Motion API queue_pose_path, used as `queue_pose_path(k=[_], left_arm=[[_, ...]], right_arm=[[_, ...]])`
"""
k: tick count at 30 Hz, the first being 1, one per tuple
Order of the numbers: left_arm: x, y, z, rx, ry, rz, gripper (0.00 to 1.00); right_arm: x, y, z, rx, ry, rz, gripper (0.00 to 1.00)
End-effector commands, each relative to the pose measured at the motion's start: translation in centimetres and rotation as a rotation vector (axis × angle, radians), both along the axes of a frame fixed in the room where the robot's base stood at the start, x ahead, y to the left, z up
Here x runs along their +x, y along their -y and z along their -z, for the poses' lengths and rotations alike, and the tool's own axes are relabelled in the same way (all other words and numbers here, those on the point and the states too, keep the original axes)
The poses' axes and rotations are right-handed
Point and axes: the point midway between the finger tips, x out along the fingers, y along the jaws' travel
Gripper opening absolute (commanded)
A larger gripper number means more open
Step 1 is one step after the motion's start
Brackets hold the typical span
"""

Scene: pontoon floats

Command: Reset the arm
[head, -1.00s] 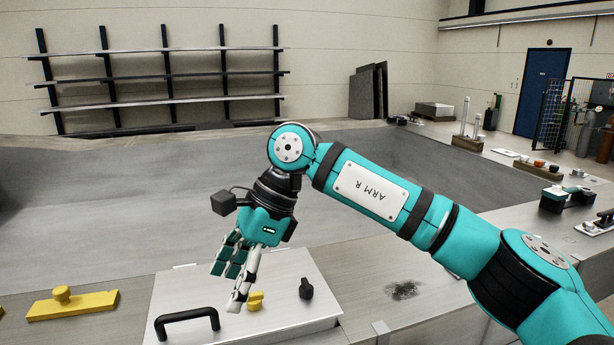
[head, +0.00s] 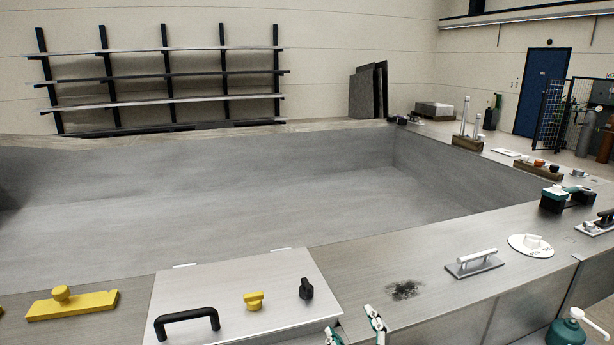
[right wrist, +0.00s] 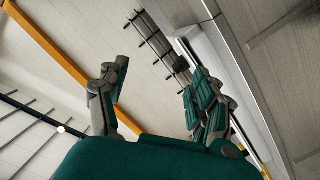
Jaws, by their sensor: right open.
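My right gripper (head: 355,329) shows only its fingertips at the bottom edge of the head view, right of the white panel. The right wrist view shows the same gripper (right wrist: 158,100) with its green and grey fingers spread wide and nothing between them. It points up toward the wall and ceiling. The rest of my right arm is out of the head view. My left gripper is not in view.
A white panel (head: 215,290) bears a black handle (head: 187,322), a yellow knob (head: 253,301) and a black knob (head: 306,288). A yellow tool (head: 72,303) lies left. A grey-plated handle (head: 474,263) and white disc (head: 531,245) sit right. Behind is a wide empty basin (head: 220,205).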

Motion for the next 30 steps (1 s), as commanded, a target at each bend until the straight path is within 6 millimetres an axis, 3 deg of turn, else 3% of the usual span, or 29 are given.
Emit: queue_pose_path(k=[1,3,6,9,15,24,30], left_arm=[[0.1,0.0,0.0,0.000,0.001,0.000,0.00],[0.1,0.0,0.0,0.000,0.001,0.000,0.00],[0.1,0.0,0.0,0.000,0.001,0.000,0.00],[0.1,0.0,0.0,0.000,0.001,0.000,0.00],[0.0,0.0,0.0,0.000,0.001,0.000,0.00],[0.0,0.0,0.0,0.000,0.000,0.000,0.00],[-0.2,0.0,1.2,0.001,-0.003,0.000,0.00]], right_arm=[[-1.9,1.8,3.3,0.042,-0.130,0.046,0.65],[-4.7,4.0,7.3,0.095,-0.303,0.110,0.65],[-9.3,6.5,12.0,0.158,-0.523,0.192,0.65],[-13.5,8.2,15.0,0.197,-0.691,0.256,0.65],[-20.2,10.2,18.3,0.241,-0.927,0.347,0.65],[-28.8,11.9,20.4,0.273,-1.195,0.452,0.65],[-27.3,11.7,26.8,0.266,-1.210,0.451,0.65]])
